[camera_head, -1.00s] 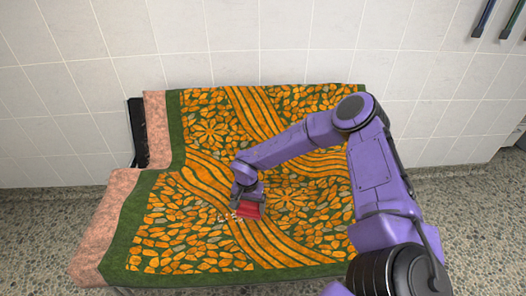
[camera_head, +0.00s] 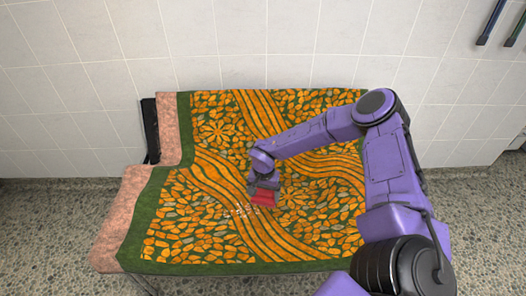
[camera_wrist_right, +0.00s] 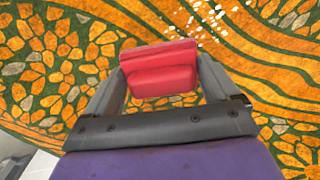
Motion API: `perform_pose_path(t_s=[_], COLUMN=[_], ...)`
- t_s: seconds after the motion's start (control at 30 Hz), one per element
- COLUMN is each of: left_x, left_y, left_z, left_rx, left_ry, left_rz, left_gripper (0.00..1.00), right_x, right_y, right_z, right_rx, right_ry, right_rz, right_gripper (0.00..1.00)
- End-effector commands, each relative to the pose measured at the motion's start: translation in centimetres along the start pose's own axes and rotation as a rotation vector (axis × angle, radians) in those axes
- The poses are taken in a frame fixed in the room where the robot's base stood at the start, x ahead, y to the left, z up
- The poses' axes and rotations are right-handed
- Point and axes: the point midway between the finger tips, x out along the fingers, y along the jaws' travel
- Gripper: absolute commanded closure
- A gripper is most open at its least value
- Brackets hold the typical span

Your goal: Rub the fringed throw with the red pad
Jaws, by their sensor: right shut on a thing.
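The fringed throw (camera_head: 190,225) is orange and green with leaf and stripe patterns. It drapes over a bench, covering its seat and back; I cannot make out a fringe. My right gripper (camera_head: 264,190) is shut on the red pad (camera_head: 263,198) and holds it at the middle of the throw's seat part. In the right wrist view the red pad (camera_wrist_right: 160,70) sits between the two fingers. Small pale crumbs (camera_head: 243,211) lie on the throw beside the pad, and they show in the wrist view (camera_wrist_right: 205,15). Whether the pad touches the cloth I cannot tell. My left gripper is not in view.
The bench's pink, stone-like left end (camera_head: 120,215) is bare. A dark upright panel (camera_head: 150,130) stands at its left. A tiled wall (camera_head: 260,50) is close behind. Blue and green handles (camera_head: 492,22) hang at upper right. The pebbled floor (camera_head: 45,235) is clear at left.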

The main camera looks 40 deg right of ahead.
Motion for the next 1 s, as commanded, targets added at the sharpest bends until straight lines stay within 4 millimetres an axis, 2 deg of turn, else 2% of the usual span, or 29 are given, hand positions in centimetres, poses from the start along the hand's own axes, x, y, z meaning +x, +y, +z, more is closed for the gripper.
perform_pose_path(t_s=[0.03, 0.23, 0.6, 0.7, 0.77, 0.87, 1.0], left_x=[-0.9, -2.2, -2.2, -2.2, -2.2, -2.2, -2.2], left_y=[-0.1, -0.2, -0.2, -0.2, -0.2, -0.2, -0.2], left_z=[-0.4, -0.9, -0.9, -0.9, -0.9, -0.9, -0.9], left_rx=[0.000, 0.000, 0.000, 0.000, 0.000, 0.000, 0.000], left_ry=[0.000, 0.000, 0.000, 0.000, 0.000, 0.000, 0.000], left_rz=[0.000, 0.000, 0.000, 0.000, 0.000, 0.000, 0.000], left_gripper=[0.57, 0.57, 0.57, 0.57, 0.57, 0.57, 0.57], right_x=[-1.0, -2.4, -2.4, -3.0, -4.0, -6.7, -11.9], right_y=[0.0, 0.0, 0.0, -0.7, -1.6, -3.9, -7.5], right_z=[0.0, 0.0, 0.0, 0.4, 1.0, 2.9, 6.9], right_rx=[0.000, 0.000, 0.000, -0.026, -0.072, -0.200, -0.463], right_ry=[0.000, 0.000, 0.000, -0.002, -0.005, -0.010, -0.013], right_rz=[0.000, 0.000, 0.000, -0.004, -0.010, -0.021, -0.032], right_gripper=[0.36, 0.36, 0.36, 0.36, 0.36, 0.36, 0.36])
